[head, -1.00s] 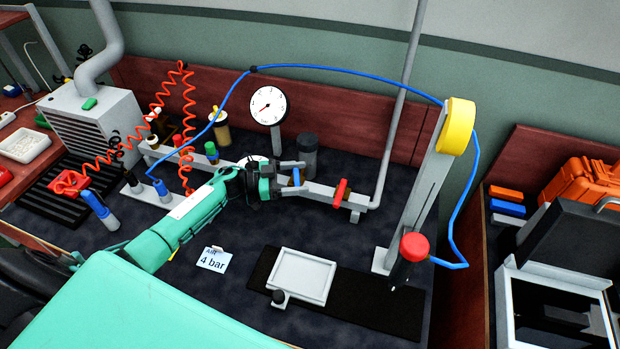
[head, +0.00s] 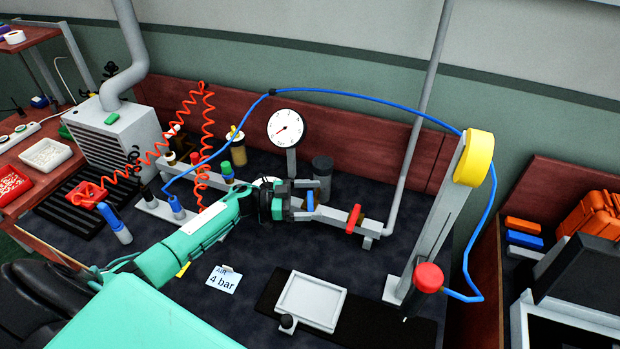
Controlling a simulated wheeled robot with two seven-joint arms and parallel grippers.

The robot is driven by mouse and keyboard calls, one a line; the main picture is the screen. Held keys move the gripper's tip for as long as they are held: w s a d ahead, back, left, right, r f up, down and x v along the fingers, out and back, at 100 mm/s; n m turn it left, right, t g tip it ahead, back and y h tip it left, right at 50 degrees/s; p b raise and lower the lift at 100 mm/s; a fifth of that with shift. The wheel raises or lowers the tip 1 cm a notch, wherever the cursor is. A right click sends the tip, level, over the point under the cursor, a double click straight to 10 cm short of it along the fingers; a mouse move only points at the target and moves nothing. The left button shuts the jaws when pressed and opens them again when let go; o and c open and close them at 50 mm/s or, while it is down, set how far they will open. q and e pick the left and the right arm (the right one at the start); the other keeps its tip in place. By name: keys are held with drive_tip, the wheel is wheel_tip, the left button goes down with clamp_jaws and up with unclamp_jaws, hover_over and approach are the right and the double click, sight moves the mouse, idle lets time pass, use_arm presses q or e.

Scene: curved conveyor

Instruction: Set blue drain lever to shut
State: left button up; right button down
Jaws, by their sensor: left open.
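The blue drain lever (head: 310,201) is a small blue bar on the grey pipe run, standing across the pipe in the head view. My left gripper (head: 306,199) reaches in from the left at the lever. Its jaws are open, with one finger above and one below the pipe in the picture, and the lever shows between or just past their tips. I cannot tell whether a finger touches it. The gripper body hides the pipe to the left of the lever. My right gripper is not in view.
A red lever (head: 353,218) sits on the same pipe just right. A gauge (head: 286,128) and a dark cylinder (head: 322,178) stand behind. A grey post with a yellow disc (head: 474,158) and a red knob (head: 429,277) stand right. A white tray (head: 310,300) lies in front.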

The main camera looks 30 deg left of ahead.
sight(310, 200)
use_arm(q)
wheel_tip(310, 200, up, 20)
drive_tip(key=b, duration=0.1)
drive_tip(key=shift+f, duration=0.25)
